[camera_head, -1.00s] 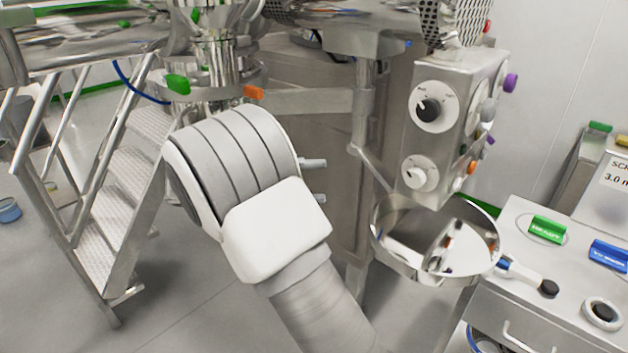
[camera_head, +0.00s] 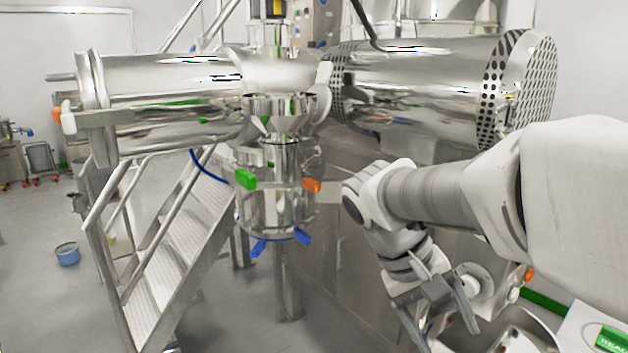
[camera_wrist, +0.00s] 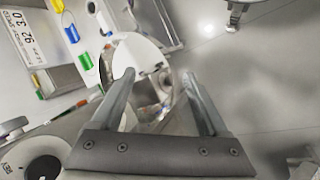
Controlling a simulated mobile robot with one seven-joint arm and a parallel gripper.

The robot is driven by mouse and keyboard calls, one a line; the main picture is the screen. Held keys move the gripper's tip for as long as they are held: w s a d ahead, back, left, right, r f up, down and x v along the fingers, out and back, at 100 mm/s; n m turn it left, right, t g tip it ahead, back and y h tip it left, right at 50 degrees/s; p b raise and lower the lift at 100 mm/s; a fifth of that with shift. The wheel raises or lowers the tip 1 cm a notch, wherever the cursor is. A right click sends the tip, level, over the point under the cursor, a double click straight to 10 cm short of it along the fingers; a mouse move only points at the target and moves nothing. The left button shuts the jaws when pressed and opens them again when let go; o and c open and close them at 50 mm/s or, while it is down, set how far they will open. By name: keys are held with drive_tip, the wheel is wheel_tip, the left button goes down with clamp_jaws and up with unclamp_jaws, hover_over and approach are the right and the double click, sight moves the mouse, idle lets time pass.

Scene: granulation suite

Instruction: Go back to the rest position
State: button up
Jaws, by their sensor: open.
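My gripper (camera_head: 442,328) is at the lower right of the head view, below my bent grey-white arm, pointing down. Its two fingers are spread with nothing seen between them. In the wrist view my gripper (camera_wrist: 158,75) is also open and empty, fingers apart. Beyond the fingers, a shiny round steel bowl (camera_wrist: 158,100) shows partly. In the head view this bowl (camera_head: 510,325) is at the lower right, near the gripper. I cannot tell how far apart they are.
A horizontal steel cylinder (camera_head: 425,85) with a perforated end stands behind my arm. Stairs (camera_head: 185,250) rise at left. A blue tub (camera_head: 67,254) lies on open floor.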

drive_tip(key=s+a+r+t+y+p, duration=0.3)
drive_tip(key=s+a+t+y, duration=0.1)
drive_tip(key=s+t+y, duration=0.1)
drive_tip(key=shift+s+t+y, duration=0.4)
drive_tip(key=shift+s+t, duration=0.4)
drive_tip(key=shift+s, duration=0.5)
drive_tip(key=shift+d, duration=0.15)
idle(0.6)
